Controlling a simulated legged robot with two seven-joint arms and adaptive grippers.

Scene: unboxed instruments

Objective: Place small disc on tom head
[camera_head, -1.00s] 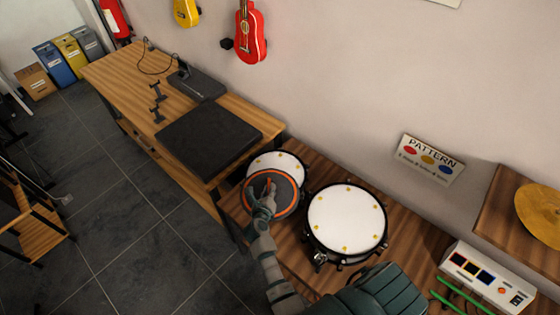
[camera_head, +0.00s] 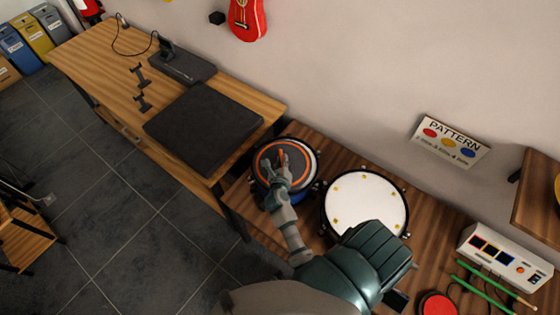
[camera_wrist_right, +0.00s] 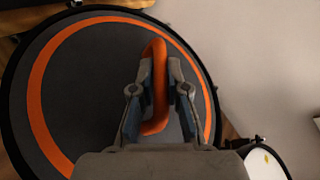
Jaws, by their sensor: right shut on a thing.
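The small disc (camera_head: 267,172) is dark grey with an orange ring and an orange upright handle. My right gripper (camera_head: 282,160) is shut on that handle, which shows between the fingers in the right wrist view (camera_wrist_right: 156,88). The disc is over the left, smaller tom (camera_head: 316,164) and covers nearly all of its white head; a thin white strip shows at the right. The disc looks very close to the head, but I cannot tell whether it touches. My left gripper is not in view.
A larger white-headed drum (camera_head: 362,200) stands close to the right. A wooden table (camera_head: 100,62) with a black pad (camera_head: 203,128) is at the left. A white control box (camera_head: 505,255), green sticks (camera_head: 482,285) and a red round pad (camera_head: 437,304) lie at the lower right.

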